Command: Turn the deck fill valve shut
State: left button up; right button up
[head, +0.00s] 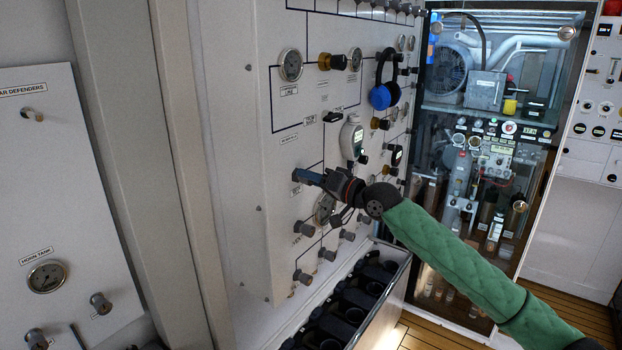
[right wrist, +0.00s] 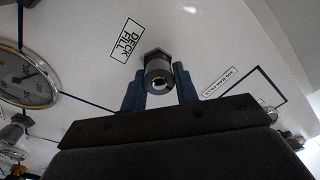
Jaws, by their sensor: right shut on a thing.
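The deck fill valve (right wrist: 158,70) is a grey metal knob on the white panel, beside a label reading "DECK FILL" (right wrist: 121,42) in the right wrist view. My right gripper (head: 303,176) reaches the panel from the right in the head view. Its two blue fingers stand on either side of the knob and are shut on it. In the head view the gripper mostly hides this knob. My left gripper is not in view.
The white panel (head: 240,150) carries several gauges and knobs. Blue headphones (head: 380,97) and a pale handheld device (head: 351,138) hang above my right gripper. A bin with dark compartments (head: 398,285) stands below. A glass-fronted cabinet (head: 520,205) is at right.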

jog(key=shift+f+m, duration=0.15)
jog(key=shift+m, duration=0.25)
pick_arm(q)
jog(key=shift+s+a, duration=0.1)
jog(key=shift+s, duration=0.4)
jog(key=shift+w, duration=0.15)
pick_arm(e)
jog(key=o, duration=1)
jog(key=shift+c, duration=0.2)
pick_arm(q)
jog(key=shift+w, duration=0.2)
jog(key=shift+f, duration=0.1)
pick_arm(e)
jog(key=shift+d, duration=0.1)
